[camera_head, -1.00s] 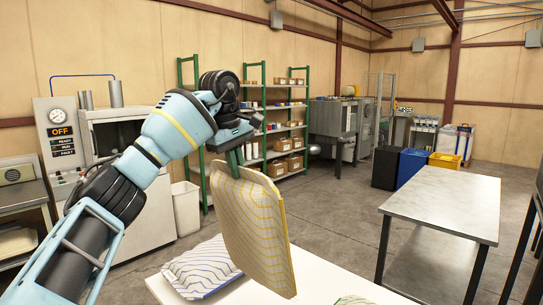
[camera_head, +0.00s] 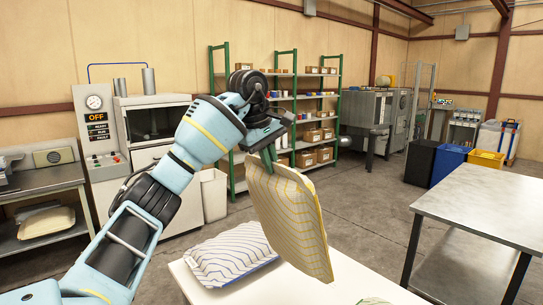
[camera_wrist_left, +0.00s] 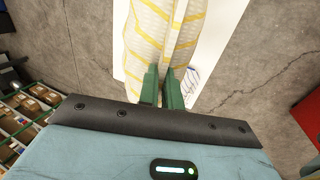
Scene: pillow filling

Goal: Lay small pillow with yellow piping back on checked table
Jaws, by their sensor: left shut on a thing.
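The small pillow with yellow piping (camera_head: 292,222) is cream with a wavy line pattern. It hangs nearly upright, slightly tilted, above the white table (camera_head: 345,285). My left gripper (camera_head: 270,150) is shut on its top edge. In the left wrist view the green fingers (camera_wrist_left: 163,88) pinch the pillow (camera_wrist_left: 160,35), which shows yellow stripes. A checked table cannot be made out in these frames. My right gripper is not in view.
A bare grey metal table (camera_head: 485,205) stands at right. A green-patterned item (camera_head: 376,301) shows at the bottom edge. Shelves (camera_head: 312,120) stand behind.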

